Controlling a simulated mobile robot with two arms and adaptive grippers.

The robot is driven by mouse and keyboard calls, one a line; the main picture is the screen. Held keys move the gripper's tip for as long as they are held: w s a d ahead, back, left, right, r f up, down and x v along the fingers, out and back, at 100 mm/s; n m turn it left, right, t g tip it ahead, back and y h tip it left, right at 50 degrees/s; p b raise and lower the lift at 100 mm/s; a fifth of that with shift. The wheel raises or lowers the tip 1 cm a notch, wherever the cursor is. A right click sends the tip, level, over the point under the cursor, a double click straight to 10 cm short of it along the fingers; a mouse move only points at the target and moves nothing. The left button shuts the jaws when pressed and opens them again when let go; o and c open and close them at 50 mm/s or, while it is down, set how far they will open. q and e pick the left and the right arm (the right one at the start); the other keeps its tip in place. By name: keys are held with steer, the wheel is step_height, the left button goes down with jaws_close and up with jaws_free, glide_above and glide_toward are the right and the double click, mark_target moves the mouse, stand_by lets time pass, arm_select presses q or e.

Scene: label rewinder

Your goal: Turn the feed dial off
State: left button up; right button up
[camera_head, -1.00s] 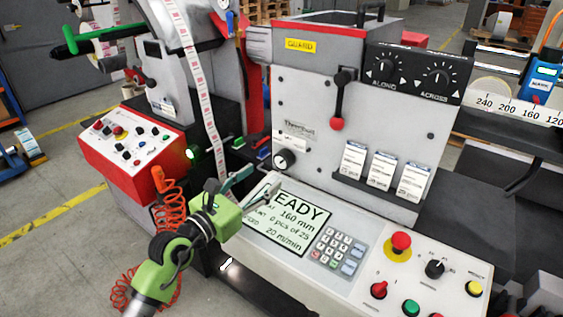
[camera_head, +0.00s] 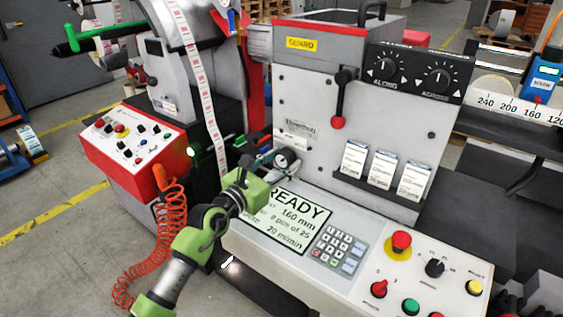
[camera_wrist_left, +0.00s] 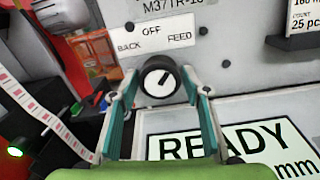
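The feed dial (camera_head: 287,160) is a round knob with a dark rim and pale face on the machine's grey front panel. In the left wrist view the dial (camera_wrist_left: 159,78) sits under a white plate (camera_wrist_left: 151,36) marked BACK, OFF and FEED. A dark mark on its face appears to slant up and right, towards FEED. My left gripper (camera_head: 265,168) is open in front of the dial. In the left wrist view its two teal fingers (camera_wrist_left: 160,95) stand either side of the dial, with visible gaps. My right gripper is not in view.
The READY screen (camera_head: 285,222) and keypad (camera_head: 338,248) lie just below on the sloping console. A red-knobbed lever (camera_head: 338,122) is above right of the dial. The label web (camera_head: 205,110) hangs to the left, by a glowing green light (camera_head: 191,152).

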arm_select(q)
steer(key=c, duration=0.6)
steer(key=n+p, duration=0.3)
steer(key=p, duration=0.1)
steer(key=shift+r, duration=0.15)
steer(key=n+p, duration=0.2)
steer(key=n, duration=0.1)
steer(key=shift+n+p, duration=0.7)
steer(key=shift+n, duration=0.1)
steer(key=shift+f, duration=0.2)
steer(key=o, duration=1.1)
